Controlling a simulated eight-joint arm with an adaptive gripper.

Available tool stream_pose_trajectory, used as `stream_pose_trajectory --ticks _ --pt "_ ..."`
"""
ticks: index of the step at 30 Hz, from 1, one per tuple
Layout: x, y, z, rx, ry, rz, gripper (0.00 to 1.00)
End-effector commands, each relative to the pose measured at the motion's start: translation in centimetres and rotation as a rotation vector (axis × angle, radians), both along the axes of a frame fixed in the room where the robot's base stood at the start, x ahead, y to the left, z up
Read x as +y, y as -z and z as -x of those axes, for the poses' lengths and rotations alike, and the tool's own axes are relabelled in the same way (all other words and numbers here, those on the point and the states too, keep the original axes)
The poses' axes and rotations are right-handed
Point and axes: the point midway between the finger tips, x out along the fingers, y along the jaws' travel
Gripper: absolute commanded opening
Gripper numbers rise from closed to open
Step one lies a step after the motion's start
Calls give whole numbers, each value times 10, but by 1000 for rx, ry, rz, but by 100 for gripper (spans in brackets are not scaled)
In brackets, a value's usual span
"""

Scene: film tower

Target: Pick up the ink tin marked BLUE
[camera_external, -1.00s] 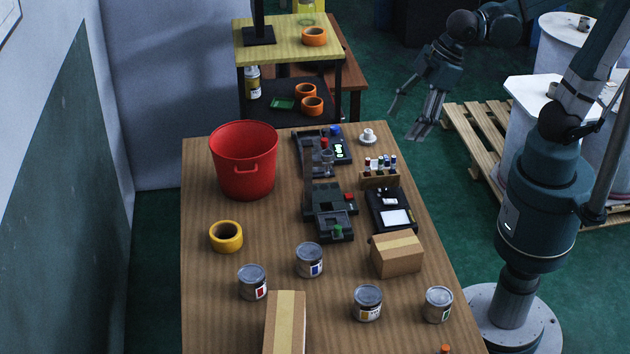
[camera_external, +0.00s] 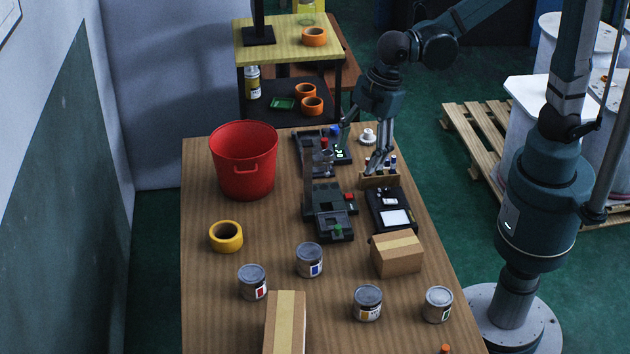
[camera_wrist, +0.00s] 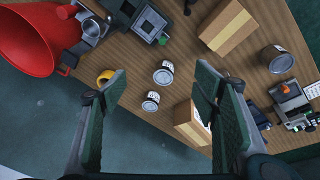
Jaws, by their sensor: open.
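The tin with a blue label patch (camera_external: 309,260) stands upright on the wooden table, left of the cardboard box; its lettering is too small to read. In the wrist view, the tin that appears to match it (camera_wrist: 163,73) shows between my fingers, well beyond them. My gripper (camera_external: 358,160) is open and empty over the table's far end, near the small bottle rack, away from the tins. Other tins carry a red patch (camera_external: 253,282), a yellow-orange patch (camera_external: 367,303) and a green patch (camera_external: 438,304).
A red bucket (camera_external: 245,160) and yellow tape roll (camera_external: 226,237) stand at the left. Dark devices (camera_external: 328,212) fill the middle; a bottle rack (camera_external: 380,180) is right. Cardboard boxes stand at the right (camera_external: 397,253) and front (camera_external: 285,320). Bare table lies around the blue-patched tin.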

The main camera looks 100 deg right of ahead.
Motion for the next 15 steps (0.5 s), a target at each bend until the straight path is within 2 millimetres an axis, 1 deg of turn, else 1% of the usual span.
stream_pose_trajectory --ticks 1,3,11,15 --pt "3 5 -9 9 -18 5 60" --pt "7 12 -18 21 -43 12 60" --pt "23 42 -50 69 -140 36 60" --pt "32 60 -66 95 -192 48 60"
